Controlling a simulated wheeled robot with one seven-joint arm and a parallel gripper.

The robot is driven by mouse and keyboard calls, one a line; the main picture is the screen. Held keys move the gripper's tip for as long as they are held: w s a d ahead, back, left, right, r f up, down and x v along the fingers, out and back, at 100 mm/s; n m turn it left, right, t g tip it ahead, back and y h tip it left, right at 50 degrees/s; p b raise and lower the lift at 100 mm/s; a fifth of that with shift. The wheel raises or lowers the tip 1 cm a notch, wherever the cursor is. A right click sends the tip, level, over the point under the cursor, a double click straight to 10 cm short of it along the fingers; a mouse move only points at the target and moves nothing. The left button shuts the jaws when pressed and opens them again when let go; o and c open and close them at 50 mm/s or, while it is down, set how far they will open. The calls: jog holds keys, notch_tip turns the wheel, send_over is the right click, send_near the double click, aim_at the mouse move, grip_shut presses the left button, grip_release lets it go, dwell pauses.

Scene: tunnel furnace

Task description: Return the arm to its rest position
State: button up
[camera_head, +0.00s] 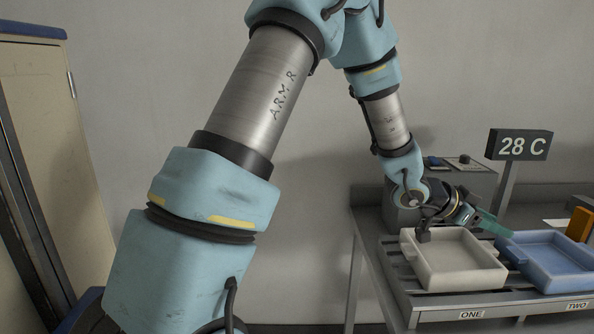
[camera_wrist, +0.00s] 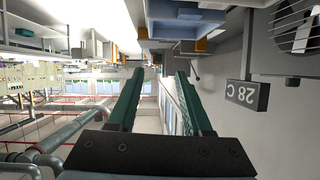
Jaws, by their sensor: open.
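My arm (camera_head: 255,105) reaches from the lower left, up over the top of the head view and down to the bench at the right. My gripper (camera_head: 491,223) is beyond the white tray, with its teal fingers pointing to the right near the blue tray's back corner. In the wrist view my gripper (camera_wrist: 158,73) shows its two teal fingers well apart with nothing between them. The picture there is upside down, and the fingers point level into the room. Whether the fingers touch the blue tray cannot be told.
A white tray (camera_head: 462,286) and a blue tray (camera_head: 560,284) stand on the slatted bench (camera_head: 432,302), by labels ONE and TWO. An orange block (camera_head: 579,223) is at the right. A 28 C sign (camera_head: 519,145) stands behind. A cabinet (camera_head: 55,140) is at left.

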jog(key=w+a+f+n+t+y+b, duration=0.1)
jog(key=w+a, duration=0.2)
jog(key=a, duration=0.1)
jog(key=w+a+f+n+t+y, duration=0.1)
jog(key=w+a+f+n+t, duration=0.1)
jog(key=w+a, duration=0.1)
jog(key=w+a+f+n+t+y+b, duration=0.1)
jog(key=w+a, duration=0.3)
jog(key=a, duration=0.1)
jog(key=shift+a+f+n+t+y+b, duration=0.2)
jog(key=shift+f+n+t+y+b, duration=0.1)
jog(key=shift+y, duration=0.1)
jog(key=w+a+f+n+t+y+b, duration=0.1)
jog(key=w+a+f+n+y, duration=0.15)
jog(key=a, duration=0.55)
jog(key=w+a+f+n+y+b, duration=0.1)
jog(key=a+n+y+b, duration=0.15)
jog(key=a, duration=0.55)
jog(key=s+a+f+n+g+y+b, duration=0.1)
jog(key=s+a+n, duration=0.3)
jog(key=a, duration=0.6)
jog(key=s+a+f+n+g+y+b, duration=0.2)
jog(key=s+a+f+n+g+y, duration=0.1)
jog(key=s+a, duration=0.5)
jog(key=a+f+n, duration=0.1)
jog(key=a, duration=0.2)
jog(key=shift+a+f+b, duration=0.15)
jog(key=shift+a+b, duration=0.1)
jog(key=shift+b, duration=0.05)
